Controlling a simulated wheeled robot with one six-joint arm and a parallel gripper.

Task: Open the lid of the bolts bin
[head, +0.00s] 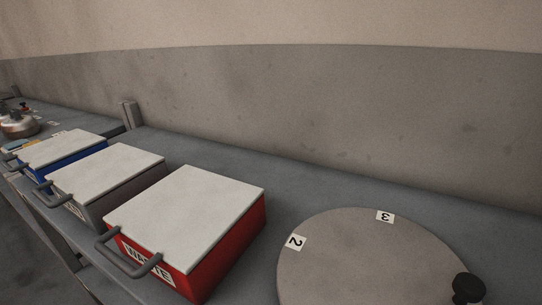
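Three lidded bins stand in a row on the grey bench at the left of the head view. The nearest is a red bin (232,239) with a label that seems to read "WASTE". Behind it is a grey bin (105,217), then a blue bin (78,162). Each has a flat white lid, lying shut, and a dark bar handle at the front. The labels on the grey and blue bins are too small to read, so I cannot tell which is the bolts bin. My gripper is not in view.
A round grey disc (365,265) with number tags 2 and 3 and a black knob (468,288) lies at the lower right. A metal pot-like object (18,124) stands at the far left. A small grey post (131,115) stands near the wall behind the bench.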

